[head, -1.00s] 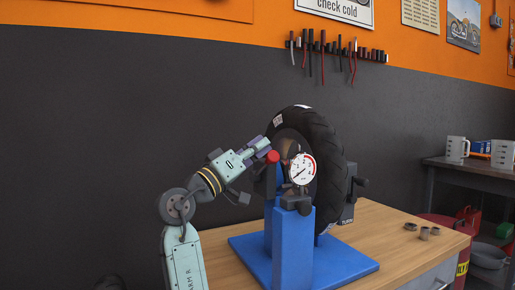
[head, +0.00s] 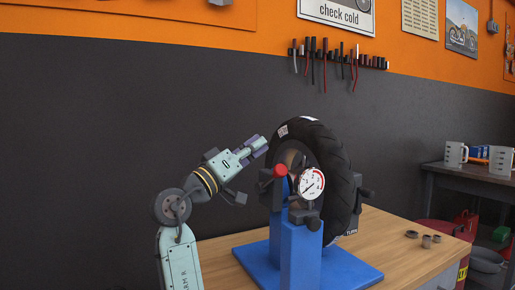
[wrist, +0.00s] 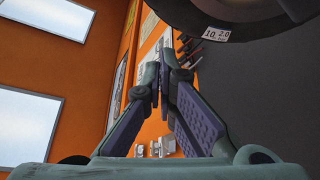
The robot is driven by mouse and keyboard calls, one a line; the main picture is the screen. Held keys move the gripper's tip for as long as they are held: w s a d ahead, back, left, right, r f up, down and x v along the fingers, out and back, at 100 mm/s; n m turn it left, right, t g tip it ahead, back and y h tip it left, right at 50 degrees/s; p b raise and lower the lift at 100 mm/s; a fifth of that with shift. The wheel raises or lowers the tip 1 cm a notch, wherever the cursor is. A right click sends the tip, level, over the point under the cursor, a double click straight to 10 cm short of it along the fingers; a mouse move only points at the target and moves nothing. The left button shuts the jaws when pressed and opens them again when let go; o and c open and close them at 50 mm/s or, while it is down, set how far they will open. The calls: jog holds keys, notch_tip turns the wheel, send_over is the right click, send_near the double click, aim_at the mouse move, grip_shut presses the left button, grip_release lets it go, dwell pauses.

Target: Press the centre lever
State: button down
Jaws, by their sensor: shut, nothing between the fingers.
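A motorcycle wheel with a black tyre (head: 334,165) stands upright on a blue stand (head: 300,258). A lever with a red end (head: 279,171) sticks out at the stand's left, by a dark block. A dark lever or knob (head: 366,192) shows at the wheel's right side. I cannot tell which is the centre lever. My gripper (head: 264,141) is shut and empty, above and left of the red end, apart from it in the picture. In the wrist view its fingertips (wrist: 163,72) meet, and the tyre is at the top right.
A round dial gauge (head: 311,184) faces me on the stand. Tools hang on the wall rack (head: 340,60). A side table (head: 470,172) holds jugs. The wall side left of my arm is clear.

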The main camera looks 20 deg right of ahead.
jog(key=b+v, duration=0.1)
jog(key=v, duration=0.7)
jog(key=shift+f, duration=0.5)
jog(key=shift+a, duration=0.2)
